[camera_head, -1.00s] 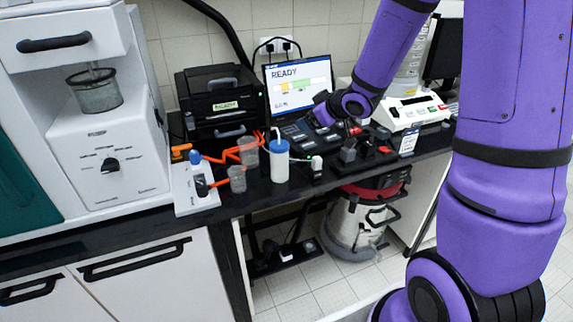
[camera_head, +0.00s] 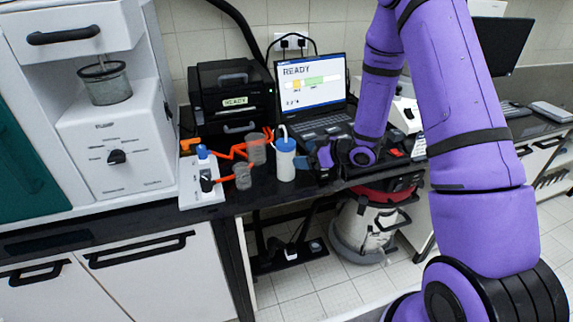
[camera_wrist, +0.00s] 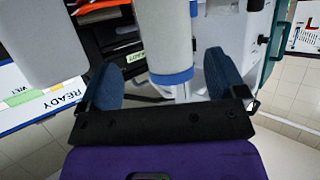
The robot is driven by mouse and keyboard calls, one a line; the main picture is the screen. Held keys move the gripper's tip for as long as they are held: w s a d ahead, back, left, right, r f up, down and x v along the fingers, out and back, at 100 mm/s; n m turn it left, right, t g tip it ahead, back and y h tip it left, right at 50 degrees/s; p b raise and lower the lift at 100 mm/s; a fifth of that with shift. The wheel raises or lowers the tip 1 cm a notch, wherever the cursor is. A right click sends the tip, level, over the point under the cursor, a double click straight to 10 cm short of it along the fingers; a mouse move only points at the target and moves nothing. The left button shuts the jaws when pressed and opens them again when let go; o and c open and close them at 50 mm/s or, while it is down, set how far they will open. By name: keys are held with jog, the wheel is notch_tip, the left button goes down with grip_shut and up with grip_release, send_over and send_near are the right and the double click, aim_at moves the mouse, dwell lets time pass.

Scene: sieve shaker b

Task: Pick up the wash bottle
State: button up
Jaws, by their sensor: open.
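The wash bottle (camera_head: 286,168) is a white cylinder with a blue cap, standing upright on the black bench. In the wrist view, its white body and blue cap (camera_wrist: 172,77) appear upside down between my fingers. My gripper (camera_head: 318,154) is at the bottle's right side in the head view, close to it. The wrist view shows my gripper (camera_wrist: 165,72) open, with one dark blue finger on each side of the bottle in the picture and visible gaps. I cannot tell how deep the bottle sits between the fingertips.
The bench's front edge is close to the bottle.

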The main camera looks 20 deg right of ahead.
aim_at(288, 157)
jog(key=x, duration=0.5)
jog(key=shift+s+a, duration=0.25)
jog(key=shift+a, duration=0.1)
jog(key=shift+w+a+f, duration=0.25)
jog(key=shift+w+a, duration=0.05)
jog(key=shift+w, duration=0.05)
jog(key=c, duration=0.7)
